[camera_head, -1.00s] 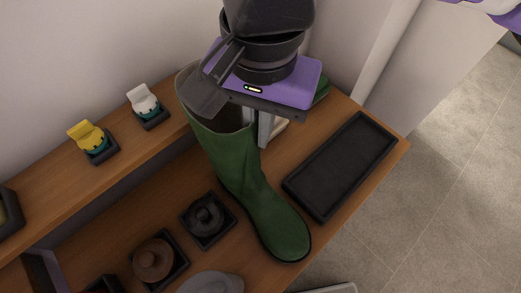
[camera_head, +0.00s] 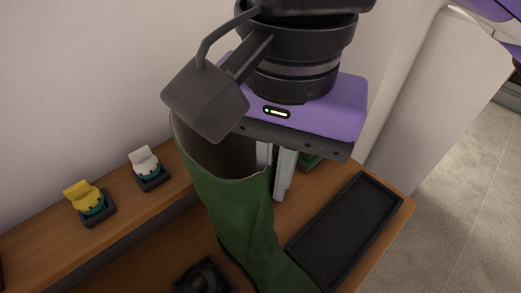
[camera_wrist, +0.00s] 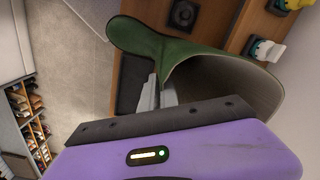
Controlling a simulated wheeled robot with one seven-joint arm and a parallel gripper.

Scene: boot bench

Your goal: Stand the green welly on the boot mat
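The green welly (camera_head: 240,215) stands roughly upright, left of the boot mat in the head view. Its toe is cut off by the bottom edge. In the wrist view the welly (camera_wrist: 140,38) shows its open top and its foot. My gripper (camera_head: 275,172) is shut on the wall of its shaft near the top rim; the fingers (camera_wrist: 157,95) also show in the wrist view. The boot mat (camera_head: 345,232) is a black, shallow tray on the bench, empty where it shows. Its dark surface (camera_wrist: 130,82) shows partly behind the fingers.
A yellow item (camera_head: 86,198) and a white item (camera_head: 146,162) sit in small dark holders on the back ledge. A round dark item (camera_head: 200,278) lies in a square tray left of the welly.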

